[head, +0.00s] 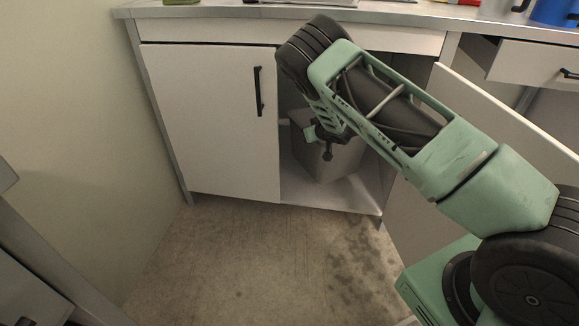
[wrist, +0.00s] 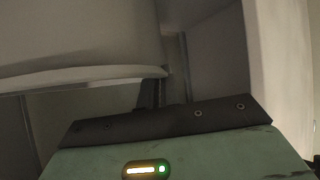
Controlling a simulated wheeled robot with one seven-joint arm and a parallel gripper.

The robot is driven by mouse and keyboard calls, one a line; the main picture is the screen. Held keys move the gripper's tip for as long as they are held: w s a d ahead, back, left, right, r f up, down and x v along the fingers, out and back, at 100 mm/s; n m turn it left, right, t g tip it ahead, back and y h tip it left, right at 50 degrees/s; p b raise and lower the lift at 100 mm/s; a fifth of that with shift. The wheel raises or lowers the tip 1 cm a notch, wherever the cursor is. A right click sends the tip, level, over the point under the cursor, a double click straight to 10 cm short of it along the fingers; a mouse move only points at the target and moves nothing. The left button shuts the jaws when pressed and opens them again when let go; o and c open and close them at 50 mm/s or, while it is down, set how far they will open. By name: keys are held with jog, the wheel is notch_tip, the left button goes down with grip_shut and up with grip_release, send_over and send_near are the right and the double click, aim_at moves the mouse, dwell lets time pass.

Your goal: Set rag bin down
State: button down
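The rag bin, which I take to be the grey bin (head: 340,162), is inside the open cabinet (head: 350,195) under the counter, just over or on its floor. It looks roughly upright; I cannot tell whether its base touches. My gripper (head: 327,146) is at the bin's upper front and left side, partly hidden by my green arm. In the wrist view, a pale curved rim and wall (wrist: 80,74), likely the bin's, fill the upper left, close to a dark finger (wrist: 158,92). Whether the fingers are closed on the rim does not show.
The left cabinet door (head: 210,120) is shut, with a black handle. The right door (head: 510,120) stands open beside my arm. The counter top (head: 230,11) is above. Bare cabinet floor shows in front of the bin. The stained room floor (head: 260,260) is clear.

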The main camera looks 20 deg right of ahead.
jog(key=w+d+f+n+y+b, duration=0.1)
jog(key=w+d+f+n+b, duration=0.2)
jog(key=d, duration=0.4)
jog(key=shift+m, duration=0.6)
jog(key=f+b, duration=0.1)
jog(key=f, duration=0.2)
jog(key=f+b, duration=0.1)
jog(key=f, duration=0.2)
jog(key=f+b, duration=0.2)
jog(key=f, duration=0.2)
jog(key=shift+w+d, duration=0.1)
jog(key=shift+w, duration=0.2)
jog(key=shift+r, duration=0.1)
jog(key=c, duration=1.6)
grip_release()
jog(key=shift+f, duration=0.2)
